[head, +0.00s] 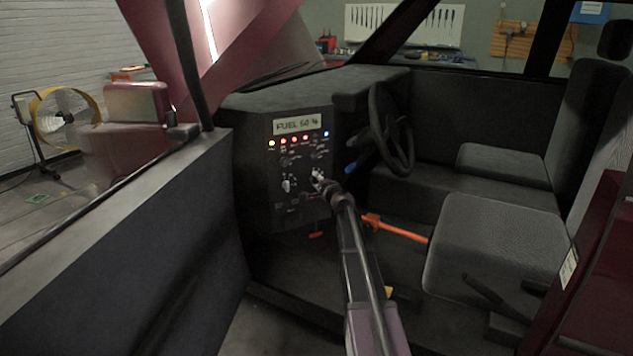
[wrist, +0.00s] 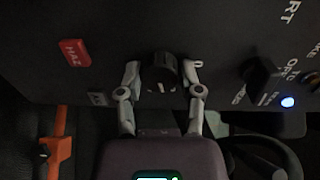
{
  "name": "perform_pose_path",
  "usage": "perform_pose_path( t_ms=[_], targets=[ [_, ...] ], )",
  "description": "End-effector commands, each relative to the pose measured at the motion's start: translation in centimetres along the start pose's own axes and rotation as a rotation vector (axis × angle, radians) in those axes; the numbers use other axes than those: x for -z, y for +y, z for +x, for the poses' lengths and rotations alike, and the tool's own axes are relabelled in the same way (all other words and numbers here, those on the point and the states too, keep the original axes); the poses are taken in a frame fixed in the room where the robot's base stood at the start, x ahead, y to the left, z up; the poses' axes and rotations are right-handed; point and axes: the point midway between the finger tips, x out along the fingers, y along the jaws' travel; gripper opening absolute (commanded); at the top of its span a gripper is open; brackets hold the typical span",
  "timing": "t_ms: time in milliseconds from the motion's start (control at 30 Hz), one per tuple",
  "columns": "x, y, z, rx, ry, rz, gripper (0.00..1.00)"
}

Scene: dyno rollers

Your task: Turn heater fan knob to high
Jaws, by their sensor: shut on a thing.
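The black dashboard panel (head: 257,185) stands in the middle of the head view, with several knobs and small lights. My gripper (head: 318,180) is at the lower right of this panel. In the wrist view my gripper (wrist: 160,78) has one finger on each side of a round black knob (wrist: 160,70) and is shut on it. A light pointer mark shows on the knob's face. I cannot read any label that names this knob as the heater fan. In the head view my gripper mostly hides the knob.
A red HAZ button (wrist: 75,52) is left of the knob in the wrist view, and another dark knob (wrist: 262,75) with a blue light (wrist: 287,102) is right. The steering wheel (head: 390,125), orange lever (head: 400,230) and seat (head: 495,235) lie right of the panel.

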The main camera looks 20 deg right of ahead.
Motion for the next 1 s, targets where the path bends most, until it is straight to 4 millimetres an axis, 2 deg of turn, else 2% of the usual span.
perform_pose_path(
  t_ms=[500, 700, 1000],
  targets=[
    [0.12, -0.04, 0.26, -0.002, -0.015, 0.426, 0.0],
    [0.11, -0.05, 0.28, -0.002, -0.019, 0.504, 0.0],
    [0.11, -0.06, 0.29, -0.002, -0.02, 0.533, 0.0]
  ],
)
